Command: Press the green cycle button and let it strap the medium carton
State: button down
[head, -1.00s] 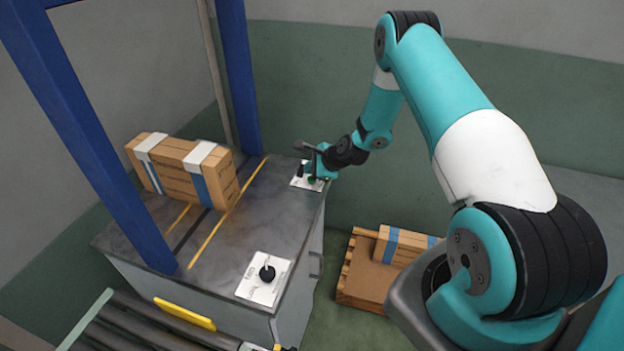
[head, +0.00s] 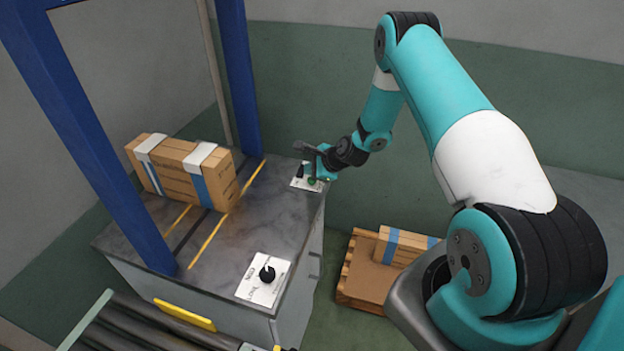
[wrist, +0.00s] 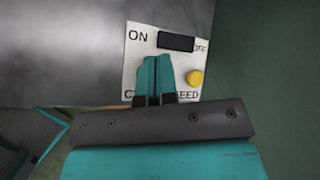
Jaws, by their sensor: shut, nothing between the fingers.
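A brown carton (head: 178,183) stands on the dark strapping table (head: 215,245), with white edge pieces and blue bands over it. I cannot tell its size class. My gripper (head: 305,175) is shut and empty over the small white control panel (head: 295,184) at the table's far right corner. A bit of the green button (head: 313,181) shows beside the fingers. In the wrist view my shut fingers (wrist: 154,62) cover part of this panel (wrist: 135,60), hiding the green button and most of its label. Whether the fingertips touch the button is not clear.
A yellow button (wrist: 195,78) and a black ON/OFF switch (wrist: 175,42) sit close to the fingers. A dial plate (head: 263,280) lies at the table's near corner. Blue posts (head: 95,135) frame the table. A pallet (head: 365,285) with a blue-banded carton (head: 400,248) stands on the right.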

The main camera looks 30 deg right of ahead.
jog(key=shift+f, duration=0.1)
dwell(0.6)
jog(key=shift+f+b, duration=0.3)
jog(key=shift+b, duration=0.05)
jog(key=shift+f+b, duration=0.45)
jog(key=shift+f, duration=0.1)
dwell(0.5)
dwell(0.3)
jog(key=shift+r+p, duration=0.7)
jog(key=shift+r, duration=0.25)
notch_tip(320, 180, up, 5)
jog(key=p, duration=0.3)
jog(key=shift+p, duration=0.3)
dwell(0.4)
